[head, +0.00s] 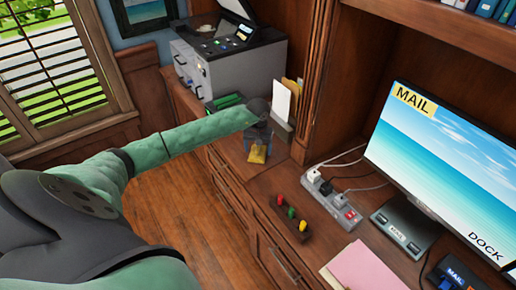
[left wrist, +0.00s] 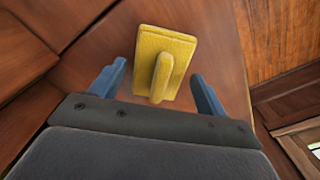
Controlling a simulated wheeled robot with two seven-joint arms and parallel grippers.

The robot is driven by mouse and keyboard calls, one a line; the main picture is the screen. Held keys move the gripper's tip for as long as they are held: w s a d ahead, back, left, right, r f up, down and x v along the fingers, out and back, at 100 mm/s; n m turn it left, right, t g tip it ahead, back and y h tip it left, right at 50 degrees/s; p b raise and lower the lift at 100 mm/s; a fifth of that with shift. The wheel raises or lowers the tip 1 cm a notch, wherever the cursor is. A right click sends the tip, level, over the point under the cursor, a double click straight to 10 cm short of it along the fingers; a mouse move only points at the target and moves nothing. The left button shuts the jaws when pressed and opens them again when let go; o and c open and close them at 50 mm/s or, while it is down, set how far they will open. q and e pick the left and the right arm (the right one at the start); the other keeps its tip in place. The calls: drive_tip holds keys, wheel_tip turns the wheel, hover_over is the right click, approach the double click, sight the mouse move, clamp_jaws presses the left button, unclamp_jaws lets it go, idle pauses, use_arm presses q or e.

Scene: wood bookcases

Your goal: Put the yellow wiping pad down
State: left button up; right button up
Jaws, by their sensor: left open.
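The yellow wiping pad (head: 258,153) lies on the wooden desk top near its front edge, in front of the letter holder. In the left wrist view the pad (left wrist: 164,62) shows its raised grip ridge between my two blue fingers. My left gripper (head: 257,140) is above the pad with its fingers spread (left wrist: 160,88). There is a gap between each finger and the pad's ridge. My right gripper is not in view.
A grey printer (head: 245,75) and a letter holder (head: 282,125) stand behind the gripper. A tray with colored knobs (head: 290,214), a power strip (head: 332,200) and a monitor (head: 450,150) stand to the right. The desk's front edge is close to the pad.

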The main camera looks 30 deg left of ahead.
use_arm(q)
drive_tip(key=shift+r, duration=0.2)
wheel_tip(320, 180, up, 5)
drive_tip(key=shift+w+f+p, duration=0.1)
drive_tip(key=shift+f+p, duration=0.1)
drive_tip(key=shift+p, duration=0.15)
wheel_tip(320, 180, up, 7)
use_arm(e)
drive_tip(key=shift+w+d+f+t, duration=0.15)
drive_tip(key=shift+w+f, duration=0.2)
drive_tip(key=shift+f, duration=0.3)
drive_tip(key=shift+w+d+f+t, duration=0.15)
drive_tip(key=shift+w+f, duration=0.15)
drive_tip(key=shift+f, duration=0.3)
